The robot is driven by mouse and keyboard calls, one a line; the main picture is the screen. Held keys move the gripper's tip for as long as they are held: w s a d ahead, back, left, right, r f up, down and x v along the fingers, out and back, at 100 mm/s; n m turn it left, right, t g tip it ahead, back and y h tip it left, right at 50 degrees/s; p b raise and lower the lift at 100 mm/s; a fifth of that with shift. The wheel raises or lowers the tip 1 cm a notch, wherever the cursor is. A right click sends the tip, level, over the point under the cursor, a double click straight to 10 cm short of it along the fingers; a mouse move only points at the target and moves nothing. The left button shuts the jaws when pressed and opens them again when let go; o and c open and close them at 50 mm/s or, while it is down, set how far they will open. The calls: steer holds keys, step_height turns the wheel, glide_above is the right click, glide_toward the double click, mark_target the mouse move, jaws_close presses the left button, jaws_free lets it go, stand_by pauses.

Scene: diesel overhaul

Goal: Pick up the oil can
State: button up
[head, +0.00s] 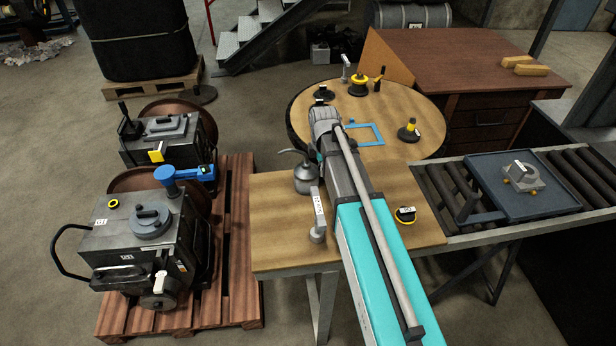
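The oil can (306,179) is a small grey metal can with a thin spout pointing left. It stands upright on the near rectangular wooden worktop (275,225), close against the left side of my arm in the picture. My teal and grey arm reaches from the bottom over the worktop toward the round table. My gripper's fingers cannot be made out; the arm's links cover that area. No contact between my arm and the can is clear.
A labelled part with an upright handle (319,222) stands just in front of the can. The round table (425,105) holds several small parts and a blue frame (366,134). A roller conveyor with a blue tray (545,208) is right; machines on a pallet (240,225) are left.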

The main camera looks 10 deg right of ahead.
jaws_close()
steer(key=shift+r, duration=0.1)
step_height(320, 180, up, 10)
steer(key=p, duration=1)
stand_by(0.8)
steer(key=shift+f+b, duration=0.5)
steer(key=shift+f, duration=0.15)
steer(key=shift+r, duration=0.1)
